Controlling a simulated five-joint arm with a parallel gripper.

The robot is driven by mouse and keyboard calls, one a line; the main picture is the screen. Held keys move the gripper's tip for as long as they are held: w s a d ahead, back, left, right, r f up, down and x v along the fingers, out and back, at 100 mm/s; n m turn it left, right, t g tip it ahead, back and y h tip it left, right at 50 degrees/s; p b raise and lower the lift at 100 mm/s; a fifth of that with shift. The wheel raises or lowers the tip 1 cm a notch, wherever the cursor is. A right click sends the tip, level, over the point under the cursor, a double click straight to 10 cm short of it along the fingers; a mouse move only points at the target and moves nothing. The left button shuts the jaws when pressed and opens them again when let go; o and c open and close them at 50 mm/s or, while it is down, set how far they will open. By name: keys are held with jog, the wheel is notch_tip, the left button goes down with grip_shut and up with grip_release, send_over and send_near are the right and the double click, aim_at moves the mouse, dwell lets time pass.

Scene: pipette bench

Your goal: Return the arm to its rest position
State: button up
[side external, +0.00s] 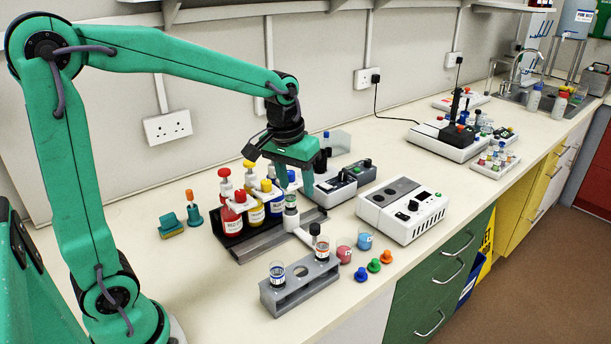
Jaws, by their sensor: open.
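My green arm reaches across the bench from the left, with its wrist bent down. My gripper (295,184) points down at the middle of the bench, with its jaws apart. It is above or close to a small vial (291,216) with a pale cap; I cannot tell whether they touch. I see nothing held between the jaws. Beside it on the left, red, yellow and blue bottles (256,212) stand in a dark rack.
A grey block (299,285) holding vials stands in front, with coloured caps (374,265) and small pots to its right. White and grey instruments (402,209) stand right of the gripper. The wall is behind. Bare bench (150,270) lies at front left.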

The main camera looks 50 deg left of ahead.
jog(key=s+d+r+m+t, duration=0.1)
jog(key=s+t, duration=0.1)
jog(key=s, duration=0.6)
jog(key=s+d+r+m+t, duration=0.1)
jog(key=s+r+m, duration=0.1)
jog(key=s, duration=0.6)
jog(key=shift+d+r+m+t, duration=0.2)
jog(key=shift+m+t, duration=0.1)
jog(key=shift+t, duration=0.1)
